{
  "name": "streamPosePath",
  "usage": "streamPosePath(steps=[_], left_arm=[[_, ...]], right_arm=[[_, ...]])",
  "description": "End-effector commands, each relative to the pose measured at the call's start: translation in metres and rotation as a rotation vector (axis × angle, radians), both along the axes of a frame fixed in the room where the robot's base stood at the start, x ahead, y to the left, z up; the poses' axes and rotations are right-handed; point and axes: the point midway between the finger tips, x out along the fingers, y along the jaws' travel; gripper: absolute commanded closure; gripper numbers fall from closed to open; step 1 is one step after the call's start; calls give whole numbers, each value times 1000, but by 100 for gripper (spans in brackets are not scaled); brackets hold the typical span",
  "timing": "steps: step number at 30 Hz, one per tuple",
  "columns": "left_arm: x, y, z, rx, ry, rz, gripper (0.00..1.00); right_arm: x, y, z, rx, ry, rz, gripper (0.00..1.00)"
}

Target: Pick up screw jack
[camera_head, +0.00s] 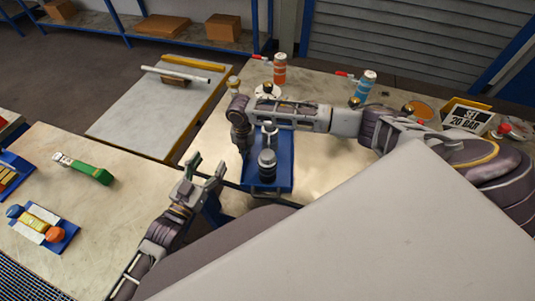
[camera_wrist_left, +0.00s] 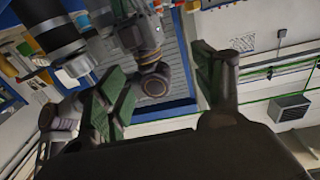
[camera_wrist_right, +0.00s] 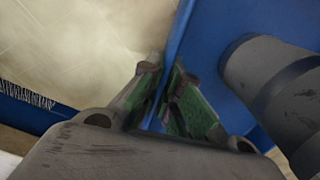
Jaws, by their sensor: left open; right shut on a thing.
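A dark cylinder with pale bands (camera_head: 267,166), which looks like the screw jack, stands on a blue tray (camera_head: 284,180) in the head view. It shows as a large grey cylinder (camera_wrist_right: 275,80) at the right of the right wrist view. My right gripper (camera_head: 243,150) points down at the tray's left side, beside the cylinder and apart from it. Its fingers (camera_wrist_right: 164,78) are shut on the thin raised blue edge of the tray. My left gripper (camera_head: 207,166) is open and empty, left of the tray. Its spread fingers show in the left wrist view (camera_wrist_left: 162,80).
An orange bottle (camera_head: 279,69), a blue bottle (camera_head: 365,85) and a sign (camera_head: 467,117) stand at the back of the table. A green-handled tool (camera_head: 90,171) and a small blue tray (camera_head: 62,241) lie on the left table. Bare tabletop lies right of the cylinder's tray.

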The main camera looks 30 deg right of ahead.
Motion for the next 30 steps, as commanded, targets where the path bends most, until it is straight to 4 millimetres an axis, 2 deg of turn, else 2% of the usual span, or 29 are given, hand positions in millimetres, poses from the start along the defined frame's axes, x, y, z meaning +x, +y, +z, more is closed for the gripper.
streamPosePath(steps=[1, 6, 9, 12, 17, 30], left_arm=[[-19, -15, -1, -1, 7, -29, 32], [-73, -51, -3, 8, 20, -104, 32], [-94, -65, -4, 12, 23, -133, 32], [-106, -72, -4, 15, 25, -150, 32], [-111, -75, -4, 16, 26, -157, 32], [-108, -79, -4, 15, 25, -156, 32]], right_arm=[[1, 0, 1, 0, -2, 0, 100], [1, 0, 1, 0, -2, 0, 100], [1, 0, 1, 0, -2, 0, 100], [1, 0, 1, 0, -2, 0, 100], [1, 0, 1, 0, -2, 0, 100], [1, 0, 1, 0, -2, 0, 100]])
